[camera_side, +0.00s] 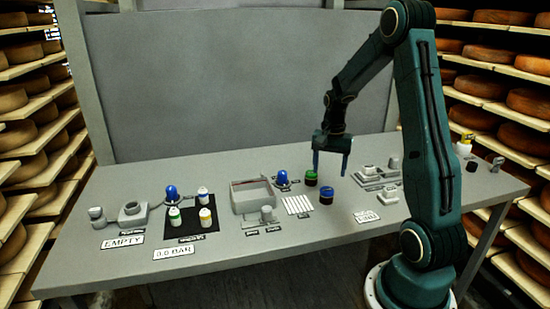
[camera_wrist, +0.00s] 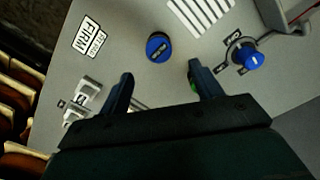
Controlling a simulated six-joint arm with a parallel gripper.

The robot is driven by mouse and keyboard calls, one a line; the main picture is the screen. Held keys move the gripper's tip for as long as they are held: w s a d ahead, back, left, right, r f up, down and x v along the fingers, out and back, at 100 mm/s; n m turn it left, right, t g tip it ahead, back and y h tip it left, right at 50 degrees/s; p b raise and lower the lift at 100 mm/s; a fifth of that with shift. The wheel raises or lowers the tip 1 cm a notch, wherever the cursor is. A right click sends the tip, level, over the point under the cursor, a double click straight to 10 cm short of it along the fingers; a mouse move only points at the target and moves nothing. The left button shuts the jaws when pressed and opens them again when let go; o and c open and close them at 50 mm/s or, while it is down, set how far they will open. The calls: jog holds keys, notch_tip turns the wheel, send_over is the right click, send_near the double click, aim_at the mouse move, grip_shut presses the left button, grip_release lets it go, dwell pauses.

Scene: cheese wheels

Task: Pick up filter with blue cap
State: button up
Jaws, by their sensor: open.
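The filter with the blue cap (camera_side: 326,194) stands upright on the grey table, a short dark body under a round blue lid. In the wrist view its blue cap (camera_wrist: 158,46) lies beyond the fingertips, roughly in line with the gap between them. A similar filter with a green cap (camera_side: 311,177) stands just behind it to the left. In the wrist view only a sliver of green (camera_wrist: 193,85) shows beside the right finger. My gripper (camera_side: 331,172) is open and empty, fingers pointing down above the table near both filters; its fingers also show in the wrist view (camera_wrist: 160,75).
A blue knob (camera_side: 282,176) stands left of the filters, also in the wrist view (camera_wrist: 251,60). A grey open box (camera_side: 251,196) and a white striped rack (camera_side: 298,205) are left. Grey fixtures (camera_side: 372,176) stand right. Bare table lies in front of the blue-capped filter.

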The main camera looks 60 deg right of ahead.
aim_at(327, 190)
jog(key=shift+f, duration=2.1)
jog(key=shift+s+a+f, duration=0.1)
jog(key=shift+f, duration=1.2)
jog(key=shift+a+f, duration=0.1)
jog(key=shift+f, duration=1.2)
jog(key=shift+c, duration=0.5)
jog(key=c, duration=1)
